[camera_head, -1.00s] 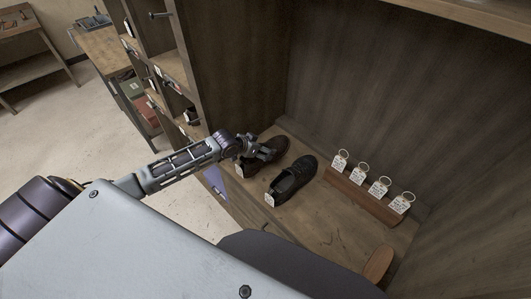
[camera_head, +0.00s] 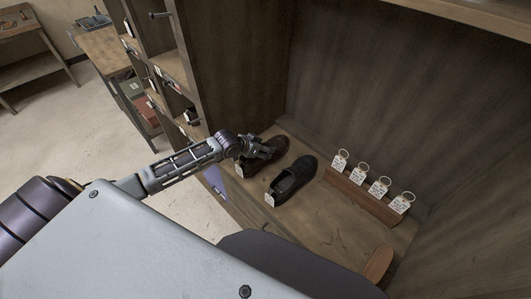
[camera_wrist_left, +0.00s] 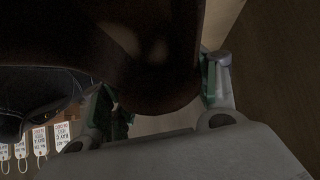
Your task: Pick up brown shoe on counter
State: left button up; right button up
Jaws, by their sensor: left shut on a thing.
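The brown shoe (camera_head: 272,149) sits on the counter (camera_head: 325,225) at its left end, with a white tag near its front edge. My left gripper (camera_head: 258,151) reaches in from the left and is at the brown shoe. In the left wrist view the brown shoe (camera_wrist_left: 140,55) fills the top middle, with the green-padded fingers of my left gripper (camera_wrist_left: 160,100) on either side of it, shut on it. The shoe still appears to be at counter level. My right gripper is not in view.
A black shoe (camera_head: 294,180) stands close to the right of the brown one. A wooden block with several tagged key rings (camera_head: 372,190) lies further right along the back. Shelf cubbies (camera_head: 165,70) rise at the left. A brown piece (camera_head: 378,264) lies near the front right.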

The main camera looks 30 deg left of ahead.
pick_arm(q)
jog(key=c, duration=0.4)
jog(key=shift+w+r, duration=0.1)
jog(key=shift+r, duration=0.85)
grip_shut()
notch_tip(320, 180, up, 8)
jog(key=shift+r, duration=0.15)
